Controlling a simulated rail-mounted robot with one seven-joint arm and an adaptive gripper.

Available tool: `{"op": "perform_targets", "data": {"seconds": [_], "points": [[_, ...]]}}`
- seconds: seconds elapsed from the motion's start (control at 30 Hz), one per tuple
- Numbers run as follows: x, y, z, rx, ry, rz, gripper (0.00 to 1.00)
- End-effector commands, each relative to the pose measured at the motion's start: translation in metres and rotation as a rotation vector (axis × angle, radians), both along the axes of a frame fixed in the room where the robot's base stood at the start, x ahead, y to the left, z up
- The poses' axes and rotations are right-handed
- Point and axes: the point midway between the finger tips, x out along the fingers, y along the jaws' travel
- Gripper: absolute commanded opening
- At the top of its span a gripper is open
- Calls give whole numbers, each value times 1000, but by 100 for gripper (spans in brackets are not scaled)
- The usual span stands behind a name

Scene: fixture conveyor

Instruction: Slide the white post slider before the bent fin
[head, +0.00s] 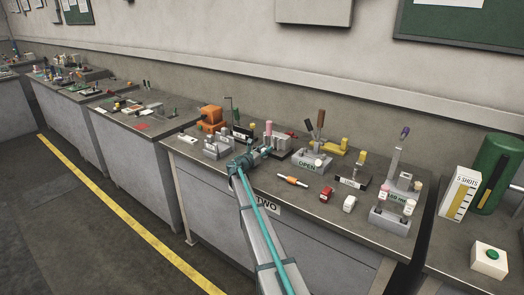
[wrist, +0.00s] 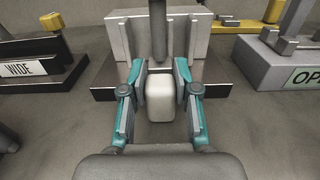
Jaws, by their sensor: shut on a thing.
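My gripper (wrist: 160,92) is shut on a white block (wrist: 160,101), which I take to be the white post slider. One teal-and-grey finger presses on each side of it. A dark upright rod (wrist: 158,28) rises at or just behind the block; I cannot tell whether it belongs to it. A grey blocky fixture (wrist: 198,42) on a black base stands directly behind. In the head view, my gripper (head: 264,151) is at the middle of the bench's left half, and the held block is hard to make out there. I cannot identify the bent fin with certainty.
A black fixture marked WIDE (wrist: 42,69) is on the left and a grey one marked OPEN (wrist: 272,62) on the right. An orange-and-white rod (head: 292,181), a red block (head: 326,193) and a white block (head: 349,203) lie toward the bench front.

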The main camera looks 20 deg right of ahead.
Motion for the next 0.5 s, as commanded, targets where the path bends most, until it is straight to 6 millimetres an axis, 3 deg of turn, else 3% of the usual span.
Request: {"op": "perform_targets", "data": {"seconds": [0.03, 0.2, 0.5], "points": [[0, 0, 0, 0, 0, 1, 31], [1, 0, 0, 0, 0, 1, 56], [0, 1, 0, 0, 0, 1, 56]]}}
